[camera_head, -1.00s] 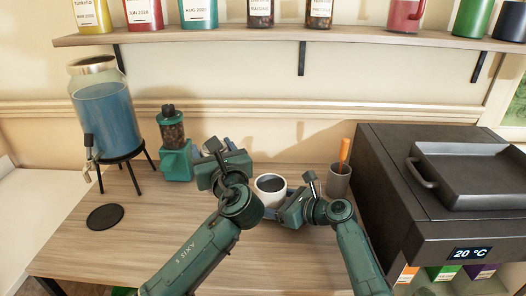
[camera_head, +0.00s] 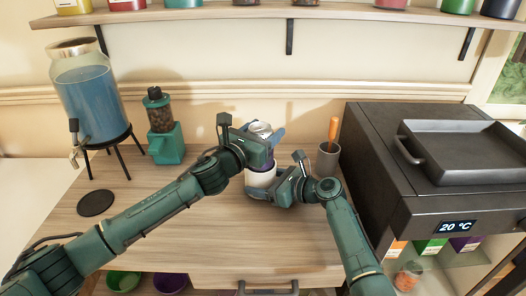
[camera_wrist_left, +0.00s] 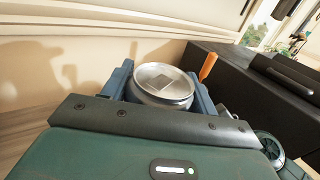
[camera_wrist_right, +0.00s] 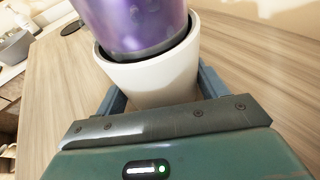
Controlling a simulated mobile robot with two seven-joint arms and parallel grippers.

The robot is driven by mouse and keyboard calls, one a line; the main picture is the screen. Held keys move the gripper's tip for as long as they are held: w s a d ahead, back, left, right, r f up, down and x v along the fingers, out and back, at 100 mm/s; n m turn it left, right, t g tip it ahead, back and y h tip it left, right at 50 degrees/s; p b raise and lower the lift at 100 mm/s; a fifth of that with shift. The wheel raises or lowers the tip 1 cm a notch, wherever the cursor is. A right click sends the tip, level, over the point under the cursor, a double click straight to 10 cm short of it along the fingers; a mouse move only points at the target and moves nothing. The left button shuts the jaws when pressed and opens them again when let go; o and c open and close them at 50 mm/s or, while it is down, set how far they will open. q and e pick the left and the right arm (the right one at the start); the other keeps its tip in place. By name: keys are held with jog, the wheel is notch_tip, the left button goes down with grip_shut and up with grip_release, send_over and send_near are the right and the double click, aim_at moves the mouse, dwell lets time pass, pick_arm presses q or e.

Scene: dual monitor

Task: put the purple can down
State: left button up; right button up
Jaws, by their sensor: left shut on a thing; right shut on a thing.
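The purple can (camera_head: 260,127) is upright in my left gripper (camera_head: 266,138), its silver top showing between the blue fingers. The left wrist view shows its silver lid (camera_wrist_left: 162,85) and the closed fingers beside it. A white cup (camera_head: 258,180) stands directly under the can, and my right gripper (camera_head: 268,190) is shut around it. In the right wrist view, the can's purple lower end (camera_wrist_right: 140,20) is at the mouth of the white cup (camera_wrist_right: 155,82). The dark inner rim shows beside it. How deep the can sits is hidden.
A grey cup with an orange-handled tool (camera_head: 328,153) stands right of my right gripper, beside the dark grill (camera_head: 385,170). A green grinder (camera_head: 163,140) and a blue drink dispenser (camera_head: 92,105) stand left. A black coaster (camera_head: 96,203) lies on the clear left tabletop.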

pick_arm(q)
jog(key=shift+f, duration=2.5)
jog(key=shift+f, duration=0.4)
jog(key=shift+f, duration=0.2)
jog(key=o, duration=1.3)
